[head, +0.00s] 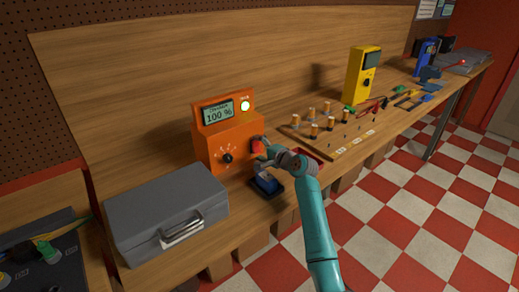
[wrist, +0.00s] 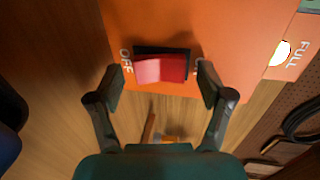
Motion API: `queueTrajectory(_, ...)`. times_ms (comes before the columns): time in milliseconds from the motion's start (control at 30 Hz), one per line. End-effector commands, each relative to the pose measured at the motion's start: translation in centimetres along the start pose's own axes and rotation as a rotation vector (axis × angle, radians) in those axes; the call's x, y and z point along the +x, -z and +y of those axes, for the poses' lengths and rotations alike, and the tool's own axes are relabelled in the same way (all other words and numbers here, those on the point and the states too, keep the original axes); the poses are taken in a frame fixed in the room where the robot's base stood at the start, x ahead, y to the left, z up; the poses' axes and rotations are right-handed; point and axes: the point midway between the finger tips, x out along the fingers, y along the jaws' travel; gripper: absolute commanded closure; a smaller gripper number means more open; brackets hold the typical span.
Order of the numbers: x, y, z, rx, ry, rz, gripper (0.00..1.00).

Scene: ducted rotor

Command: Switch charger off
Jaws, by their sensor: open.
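The orange charger (head: 232,142) stands on the wooden bench; its screen (head: 219,112) reads 100 % and a round light (head: 245,106) beside it glows. In the wrist view the light is at the right by the word FULL. A red rocker switch (wrist: 162,68) in a black frame sits on the charger's face, with OFF at its left; the label at its right is mostly hidden by a finger. My gripper (wrist: 160,80) is open and empty, one finger on each side of the switch. In the head view my gripper (head: 264,152) is at the charger's right side.
A grey metal case (head: 165,212) is left of the charger. A blue block (head: 267,183) on a dark base lies below my gripper. A board (head: 350,135) with several orange cylinders and a yellow meter (head: 361,75) stand to the right.

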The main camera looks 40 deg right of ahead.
Motion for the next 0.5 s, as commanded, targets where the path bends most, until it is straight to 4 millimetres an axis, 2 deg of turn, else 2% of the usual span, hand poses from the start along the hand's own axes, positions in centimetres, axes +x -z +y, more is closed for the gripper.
queueTrajectory(33,-0.01,0.0,0.01,0.0,0.0,0.0,0.21)
queueTrajectory(67,-0.01,0.0,0.01,0.0,0.0,0.0,0.26)
queueTrajectory(200,-0.03,0.01,0.02,0.0,0.0,0.0,0.61)
queueTrajectory(300,-0.03,0.01,0.03,0.0,0.0,0.0,0.81)
queueTrajectory(500,0.01,-0.06,0.22,0.001,0.027,-0.004,0.81)
